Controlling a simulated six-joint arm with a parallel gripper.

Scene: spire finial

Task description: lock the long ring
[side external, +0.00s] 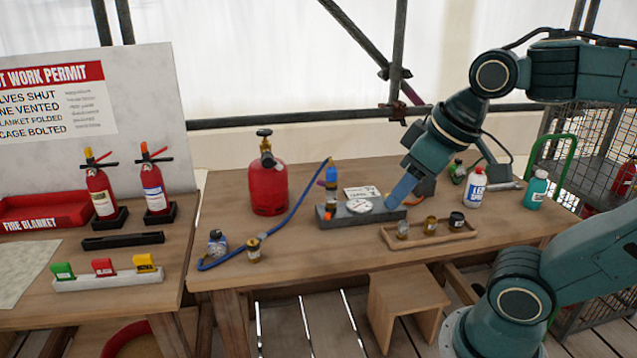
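A shallow wooden tray (447,240) at the front right of the middle table holds three small ring-like fittings: a brass one (402,230), a taller brass one (430,226) and a dark one (456,221). I cannot tell which, if any, is the long ring. A grey block (344,216) with a round white dial (360,206) lies just left of the tray. My gripper (391,204) points down and left, its tip over or against the block's right end. Contact, finger opening and anything held are too small to tell.
A red gas cylinder (268,186) stands left of the block. Bottles (475,188) stand right of my arm.

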